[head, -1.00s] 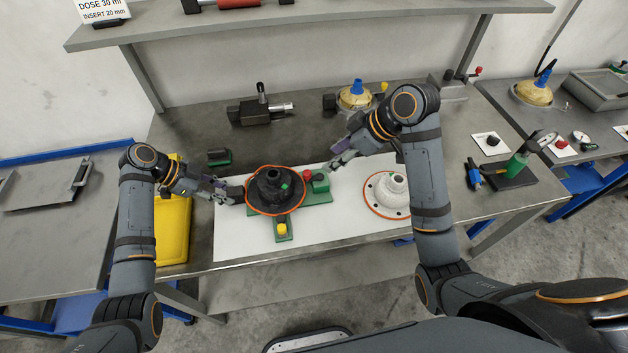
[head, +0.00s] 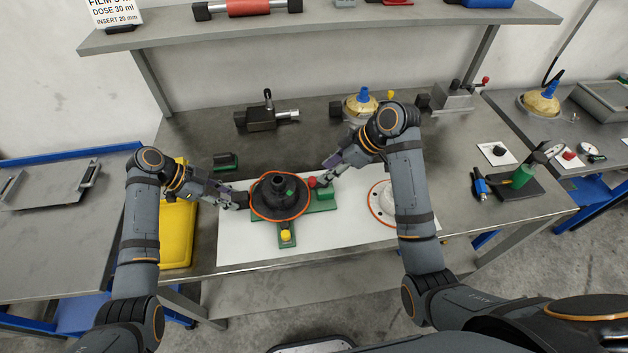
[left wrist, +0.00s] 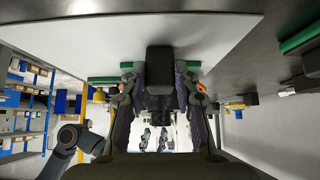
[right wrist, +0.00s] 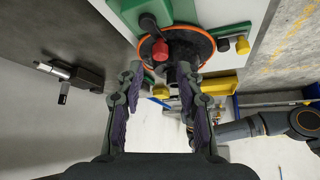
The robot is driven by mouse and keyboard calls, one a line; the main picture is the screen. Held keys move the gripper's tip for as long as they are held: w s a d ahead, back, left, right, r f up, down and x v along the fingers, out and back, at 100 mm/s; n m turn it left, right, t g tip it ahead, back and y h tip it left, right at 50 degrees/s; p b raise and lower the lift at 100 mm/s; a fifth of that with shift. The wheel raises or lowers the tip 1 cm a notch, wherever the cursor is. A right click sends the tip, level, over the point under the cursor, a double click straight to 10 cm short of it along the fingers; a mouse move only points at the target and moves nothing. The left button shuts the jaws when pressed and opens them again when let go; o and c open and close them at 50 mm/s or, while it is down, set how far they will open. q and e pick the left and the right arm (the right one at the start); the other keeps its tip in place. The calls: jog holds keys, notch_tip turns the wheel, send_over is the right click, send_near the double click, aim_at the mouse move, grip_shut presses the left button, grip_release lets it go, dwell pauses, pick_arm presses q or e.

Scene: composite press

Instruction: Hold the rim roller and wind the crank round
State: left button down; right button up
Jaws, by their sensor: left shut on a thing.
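A black hub part (head: 278,192) with an orange ring round its rim sits on a green cross-shaped fixture (head: 287,238). My left gripper (head: 236,200) is at the left of the rim, shut on a black block, seemingly the rim roller, which shows between its fingers in the left wrist view (left wrist: 160,68). The crank's red knob (head: 312,182) is at the right of the hub. My right gripper (head: 323,181) is right beside that knob. In the right wrist view its fingers (right wrist: 160,82) are open, with the red knob (right wrist: 160,50) ahead between them and a dark arm behind it.
A white flanged part (head: 384,202) stands on the white mat (head: 240,250), partly behind my right arm. A yellow tray (head: 178,235) is at the left. A small black vise-like tool (head: 262,118) and a blue-topped pot (head: 360,105) stand at the back.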

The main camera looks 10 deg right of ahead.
aim_at(315, 179)
jog(key=shift+x, duration=3)
